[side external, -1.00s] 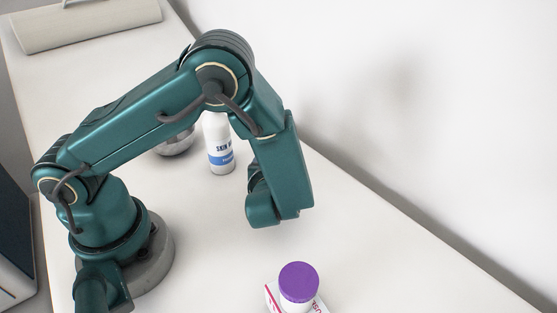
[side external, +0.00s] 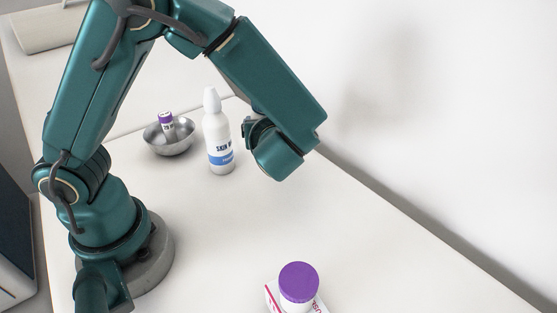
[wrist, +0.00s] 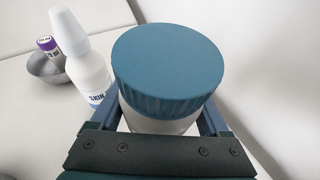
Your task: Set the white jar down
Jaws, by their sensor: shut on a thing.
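The white jar (wrist: 160,121) has a wide, ribbed teal lid and fills the middle of the wrist view. My gripper (wrist: 162,116) is shut on it, with one finger on each side below the lid. The jar's lower part is hidden behind the lid and the gripper. In the side view my gripper (side external: 250,133) is right of the skin bottle, and the jar cannot be made out behind my wrist. I cannot tell how high the jar is above the white table (side external: 200,215).
A white skin bottle (side external: 218,140) stands close by, with a metal bowl (side external: 170,146) holding a purple-capped vial (side external: 167,122) to its left. A purple-lidded container (side external: 298,284) stands on a box (side external: 272,293) in front. A wall (side external: 450,120) borders the right. The middle table is clear.

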